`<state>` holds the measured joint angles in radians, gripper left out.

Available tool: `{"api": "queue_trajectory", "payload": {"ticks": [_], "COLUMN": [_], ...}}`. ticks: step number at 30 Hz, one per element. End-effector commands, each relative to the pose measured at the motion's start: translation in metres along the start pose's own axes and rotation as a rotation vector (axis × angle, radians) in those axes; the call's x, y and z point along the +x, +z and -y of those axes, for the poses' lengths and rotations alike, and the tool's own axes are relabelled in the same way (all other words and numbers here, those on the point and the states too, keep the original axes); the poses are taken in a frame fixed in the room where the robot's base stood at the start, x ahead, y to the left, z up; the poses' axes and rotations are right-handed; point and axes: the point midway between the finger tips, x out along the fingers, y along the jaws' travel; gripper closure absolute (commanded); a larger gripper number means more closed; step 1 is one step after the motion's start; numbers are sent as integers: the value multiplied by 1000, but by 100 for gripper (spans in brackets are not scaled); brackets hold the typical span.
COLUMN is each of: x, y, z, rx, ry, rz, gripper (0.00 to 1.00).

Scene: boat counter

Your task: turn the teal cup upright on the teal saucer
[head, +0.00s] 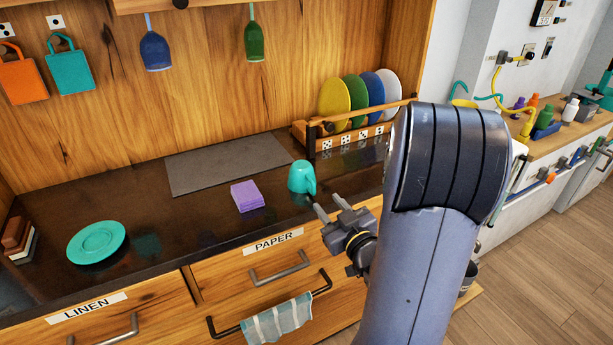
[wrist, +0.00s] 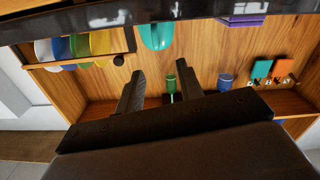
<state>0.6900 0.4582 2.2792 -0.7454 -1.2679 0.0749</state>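The teal cup (head: 301,177) stands upside down on the dark counter, its rounded base up and its handle toward the right. It also shows at the top of the wrist view (wrist: 155,37). The teal saucer (head: 97,241) lies at the counter's left end with nothing on it; I do not see it in the wrist view. My gripper (head: 328,206) is open and empty, close to the cup on its near right side, at the counter's front edge. Its two fingers show apart in the wrist view (wrist: 151,80), which is turned upside down.
A purple block of napkins or sponges (head: 247,196) sits just left of the cup. A grey mat (head: 225,165) lies behind. A wooden rack (head: 350,140) with several coloured plates stands behind right. Dark, bare counter lies between the purple block and the saucer.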

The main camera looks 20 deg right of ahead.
Motion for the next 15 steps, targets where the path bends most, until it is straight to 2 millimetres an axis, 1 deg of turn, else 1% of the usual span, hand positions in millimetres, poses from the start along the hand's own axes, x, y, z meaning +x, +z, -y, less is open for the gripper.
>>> {"api": "queue_trajectory", "payload": {"ticks": [1, 3, 6, 11, 15], "x": [9, 20, 32, 41, 57], "y": [-2, -2, -1, 0, -1], "z": [1, 1, 0, 0, -3], "rx": [1, 1, 0, 0, 0], "ry": [-5, -4, -2, -1, -2], "rz": [-1, 0, 0, 2, 2], "gripper": [64, 64, 64, 64, 64]}}
